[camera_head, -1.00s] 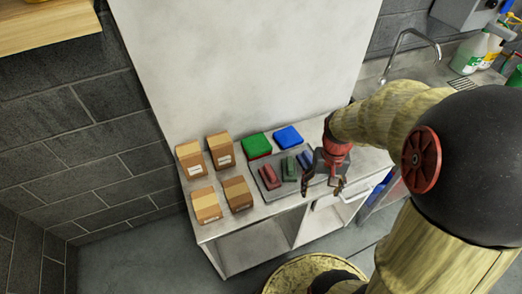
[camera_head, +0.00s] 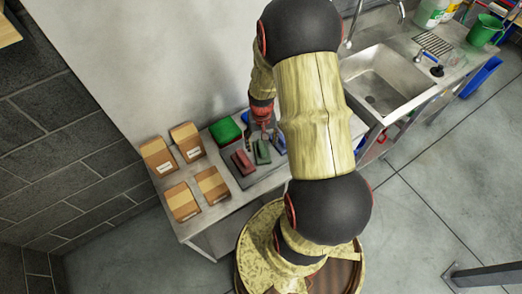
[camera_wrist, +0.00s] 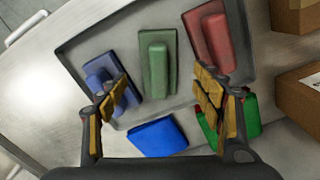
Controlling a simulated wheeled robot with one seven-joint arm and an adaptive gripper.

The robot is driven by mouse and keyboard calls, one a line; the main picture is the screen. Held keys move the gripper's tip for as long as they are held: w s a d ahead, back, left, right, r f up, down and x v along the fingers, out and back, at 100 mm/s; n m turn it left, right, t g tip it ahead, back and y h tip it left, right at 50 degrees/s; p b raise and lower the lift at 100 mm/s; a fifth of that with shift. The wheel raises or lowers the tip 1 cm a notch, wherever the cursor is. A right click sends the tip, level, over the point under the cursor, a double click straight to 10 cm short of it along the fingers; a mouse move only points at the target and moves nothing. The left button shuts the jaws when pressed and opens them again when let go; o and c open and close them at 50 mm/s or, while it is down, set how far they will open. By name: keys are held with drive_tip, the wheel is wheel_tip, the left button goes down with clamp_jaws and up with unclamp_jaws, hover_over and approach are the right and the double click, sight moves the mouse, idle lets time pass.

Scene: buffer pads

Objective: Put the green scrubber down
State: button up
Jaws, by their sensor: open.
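The green scrubber (camera_wrist: 157,65) lies on the grey tray (camera_wrist: 182,82), between a blue scrubber (camera_wrist: 103,72) and a red scrubber (camera_wrist: 212,38). My gripper (camera_wrist: 163,92) is open and empty, its fingers apart on either side of the green scrubber's near end in the wrist view. I cannot tell its height above the tray. In the head view the green scrubber (camera_head: 262,152) and red scrubber (camera_head: 242,161) show on the tray; my gripper (camera_head: 263,125) is at the tray's back side, and my arm partly hides the blue scrubber.
A green pad (camera_head: 225,131) and a blue pad (camera_wrist: 158,137) lie behind the tray. Several cardboard boxes (camera_head: 187,143) stand to the left on the bench. A sink (camera_head: 385,80) is to the right, with a green bucket (camera_head: 485,30) beyond.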

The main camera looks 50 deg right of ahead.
sight(262, 145)
wheel_tip(262, 145, down, 4)
drive_tip(key=shift+d+f, duration=0.15)
drive_tip(key=shift+f, duration=0.1)
drive_tip(key=shift+c, duration=0.9)
drive_tip(key=c, duration=1.3)
